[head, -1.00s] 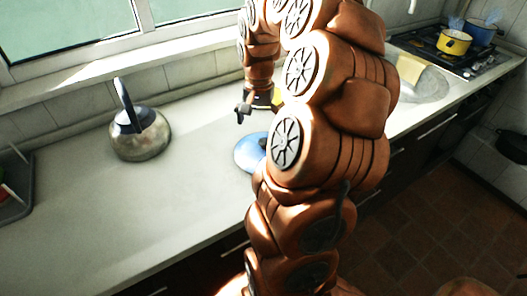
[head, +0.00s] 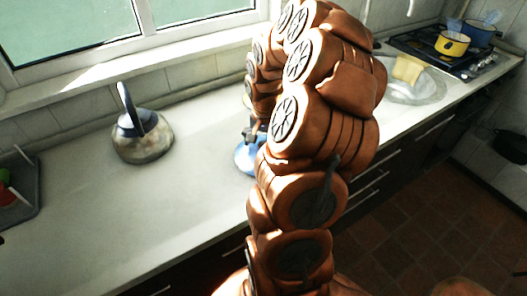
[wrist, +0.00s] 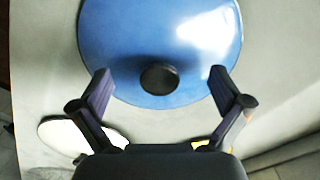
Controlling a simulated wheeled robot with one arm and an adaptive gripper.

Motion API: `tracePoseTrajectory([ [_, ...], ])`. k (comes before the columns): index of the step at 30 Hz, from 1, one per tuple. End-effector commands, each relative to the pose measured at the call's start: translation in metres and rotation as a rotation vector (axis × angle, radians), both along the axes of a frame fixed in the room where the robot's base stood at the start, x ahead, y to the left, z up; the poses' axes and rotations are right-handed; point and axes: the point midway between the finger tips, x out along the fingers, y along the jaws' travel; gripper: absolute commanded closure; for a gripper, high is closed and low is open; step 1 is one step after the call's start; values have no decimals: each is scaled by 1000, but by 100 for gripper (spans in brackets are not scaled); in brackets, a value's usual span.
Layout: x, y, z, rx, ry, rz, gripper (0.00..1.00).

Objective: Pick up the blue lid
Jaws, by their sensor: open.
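The blue lid (wrist: 135,40) lies on the pale counter, with a round dark knob (wrist: 159,79) on top. In the wrist view my gripper (wrist: 160,85) is open above the lid, its two fingers on either side of the knob and apart from it. In the head view only the left part of the blue lid (head: 246,157) shows; my arm hides the rest. A small part of my gripper (head: 251,133) shows just above the lid there.
A kettle (head: 143,141) stands on the counter (head: 95,215) to the left, near the window wall. A grey tray (head: 22,200) is at the far left. A sink (head: 420,88) with a yellow cloth (head: 408,69), a stove with a yellow pot (head: 453,43) and a blue pot (head: 482,34) are at right.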

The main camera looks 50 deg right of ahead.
Motion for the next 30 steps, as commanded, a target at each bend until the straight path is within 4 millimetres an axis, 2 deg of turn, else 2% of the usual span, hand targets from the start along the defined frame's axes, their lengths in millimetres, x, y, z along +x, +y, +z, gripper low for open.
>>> tracePoseTrajectory([
  [7,0,0,-2,-1,-1,0,1],
  [30,0,1,-3,2,1,1,81],
])
